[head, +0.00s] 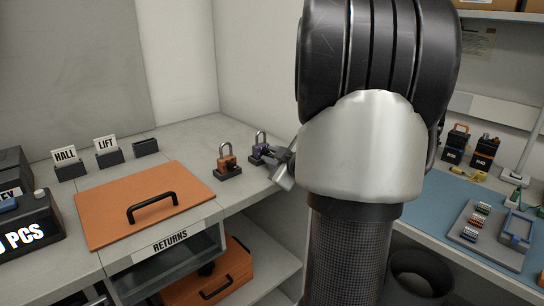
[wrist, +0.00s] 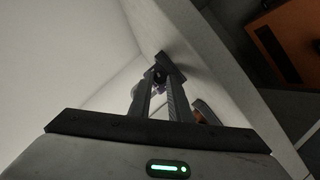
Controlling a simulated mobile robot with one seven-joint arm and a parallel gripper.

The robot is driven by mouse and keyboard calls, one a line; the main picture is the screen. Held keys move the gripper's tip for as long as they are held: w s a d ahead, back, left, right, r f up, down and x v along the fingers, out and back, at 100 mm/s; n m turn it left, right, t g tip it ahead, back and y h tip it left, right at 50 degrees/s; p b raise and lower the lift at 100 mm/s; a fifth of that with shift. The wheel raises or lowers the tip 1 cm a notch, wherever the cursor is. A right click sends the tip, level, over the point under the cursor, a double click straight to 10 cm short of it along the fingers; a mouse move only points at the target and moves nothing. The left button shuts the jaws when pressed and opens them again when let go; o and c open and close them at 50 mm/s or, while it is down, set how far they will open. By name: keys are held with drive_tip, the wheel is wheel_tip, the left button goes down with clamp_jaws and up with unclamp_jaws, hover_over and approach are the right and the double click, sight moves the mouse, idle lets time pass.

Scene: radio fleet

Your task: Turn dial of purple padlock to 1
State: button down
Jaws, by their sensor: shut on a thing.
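The purple padlock (head: 261,146) stands upright on a dark base on the grey counter in the head view, near the back wall, with its shackle up. My gripper (head: 277,155) reaches it from the right and is shut on the front of it, likely its dial. In the wrist view my gripper's two fingers (wrist: 159,82) close around the purple padlock (wrist: 153,74), of which only a small part shows. The dial's reading is hidden by the fingers. My arm hides much of the middle of the head view.
An orange padlock (head: 227,159) on a dark base stands close to the left. Farther left are an orange lid (head: 100,215) with a black handle, HALL (head: 66,158) and LIFT (head: 106,146) signs. A blue mat (head: 450,205) with radios lies at right.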

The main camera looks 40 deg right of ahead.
drive_tip(key=c, duration=1.6)
unclamp_jaws()
drive_tip(key=shift+c, duration=0.2)
drive_tip(key=p+v, duration=0.4)
drive_tip(key=v, duration=1.3)
drive_tip(key=shift+s, duration=0.2)
